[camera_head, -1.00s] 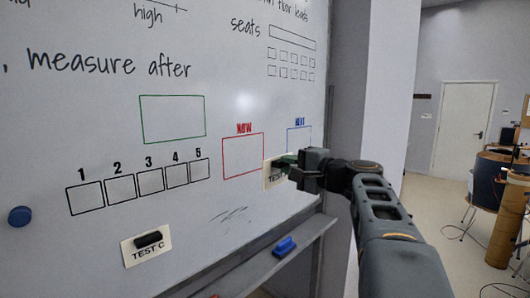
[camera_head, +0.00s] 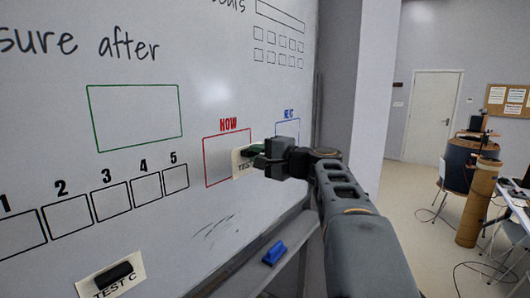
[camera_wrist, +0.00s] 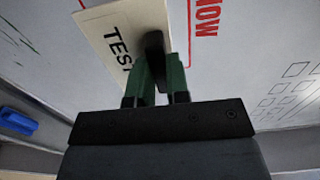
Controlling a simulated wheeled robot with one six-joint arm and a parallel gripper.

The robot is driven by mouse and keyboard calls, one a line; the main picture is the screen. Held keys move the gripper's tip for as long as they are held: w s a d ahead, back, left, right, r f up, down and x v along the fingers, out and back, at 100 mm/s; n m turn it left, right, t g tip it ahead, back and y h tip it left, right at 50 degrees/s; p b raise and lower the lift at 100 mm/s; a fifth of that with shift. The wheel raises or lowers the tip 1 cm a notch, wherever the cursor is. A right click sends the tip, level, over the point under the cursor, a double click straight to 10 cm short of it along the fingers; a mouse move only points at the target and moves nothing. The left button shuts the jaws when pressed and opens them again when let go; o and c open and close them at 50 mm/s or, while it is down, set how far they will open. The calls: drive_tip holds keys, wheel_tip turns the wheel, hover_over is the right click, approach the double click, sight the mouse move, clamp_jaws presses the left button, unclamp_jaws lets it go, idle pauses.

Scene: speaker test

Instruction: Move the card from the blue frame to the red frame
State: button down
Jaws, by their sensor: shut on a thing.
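A cream card printed "TEST" (camera_head: 241,168) has a dark magnet on it, and its last letter is hidden by my gripper (camera_head: 257,153). In the wrist view, green fingers are shut on the dark magnet (camera_wrist: 154,46) on the card (camera_wrist: 112,38). In the head view, the card overlaps the right edge of the red frame (camera_head: 204,165), labelled "NOW". The blue frame (camera_head: 277,129), labelled "NEXT", is to the right and partly hidden by my gripper; its visible part looks empty. I cannot tell whether the card touches the board.
The whiteboard (camera_head: 60,185) also has a "TEST C" card (camera_head: 131,279) under a black magnet, a green frame (camera_head: 88,120) and numbered boxes. A blue eraser-like object (camera_head: 274,253) sits on the ledge below. Open floor lies to the right, before a table and chair.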

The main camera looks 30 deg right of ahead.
sight(243, 150)
drive_tip(key=shift+p+x, duration=0.45)
drive_tip(key=shift+x, duration=2.2)
drive_tip(key=shift+w+a, duration=0.2)
drive_tip(key=shift+w, duration=0.35)
drive_tip(key=c, duration=0.6)
unclamp_jaws()
drive_tip(key=shift+s, duration=0.1)
drive_tip(key=shift+b+v, duration=1.15)
drive_tip(key=shift+v, duration=0.95)
drive_tip(key=shift+b+v, duration=0.5)
drive_tip(key=shift+v, duration=0.85)
